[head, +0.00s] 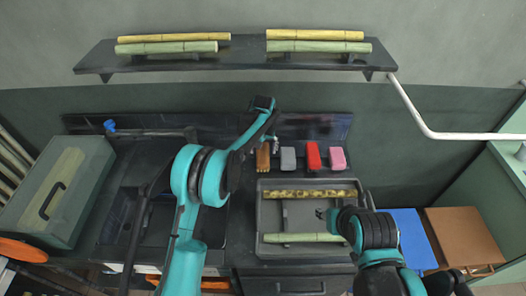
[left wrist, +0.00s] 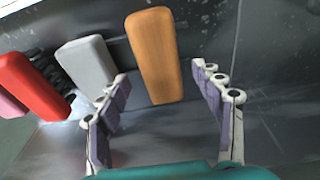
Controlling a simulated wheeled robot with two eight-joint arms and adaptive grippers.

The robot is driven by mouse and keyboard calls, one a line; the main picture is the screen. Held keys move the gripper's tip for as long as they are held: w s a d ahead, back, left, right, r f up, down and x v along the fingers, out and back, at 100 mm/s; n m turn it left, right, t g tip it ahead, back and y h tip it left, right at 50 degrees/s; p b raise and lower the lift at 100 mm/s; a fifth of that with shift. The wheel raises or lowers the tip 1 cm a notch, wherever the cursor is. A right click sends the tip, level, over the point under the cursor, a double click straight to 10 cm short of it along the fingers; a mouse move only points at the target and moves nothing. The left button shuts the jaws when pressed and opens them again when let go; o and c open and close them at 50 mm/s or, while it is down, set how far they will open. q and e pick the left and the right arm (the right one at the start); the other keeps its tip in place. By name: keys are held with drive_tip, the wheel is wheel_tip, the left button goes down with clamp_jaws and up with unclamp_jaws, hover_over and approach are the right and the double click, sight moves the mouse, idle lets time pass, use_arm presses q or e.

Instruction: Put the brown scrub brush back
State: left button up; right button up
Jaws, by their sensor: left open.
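The brown scrub brush (head: 263,156) is at the left end of a row at the back of the dark counter. In the left wrist view the brown brush (left wrist: 152,45) is an orange-brown block with rounded edges. My left gripper (left wrist: 160,74) is open, its two fingers either side of the brush's near end with gaps on both sides. I cannot tell whether the brush is deep between them. In the head view the left gripper (head: 268,138) is small, just above the brush. My right gripper (head: 322,213) is over the tray; its fingers are unclear.
Grey (head: 288,159), red (head: 313,156) and pink (head: 337,158) blocks stand right of the brown brush, the grey one close by. A dark tray (head: 262,222) in front holds a speckled brown cane (head: 310,194) and a green cane (head: 290,238). A shelf (head: 235,63) with canes hangs above.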

sight(263, 156)
use_arm(q)
wheel_tip(263, 156, up, 9)
drive_tip(key=s+p, duration=0.1)
drive_tip(key=shift+s+r+p, duration=0.15)
drive_tip(key=shift+s+p, duration=0.1)
drive_tip(key=shift+p, duration=0.1)
use_arm(e)
wheel_tip(263, 156, up, 2)
drive_tip(key=shift+r, duration=0.1)
drive_tip(key=shift+s, duration=0.1)
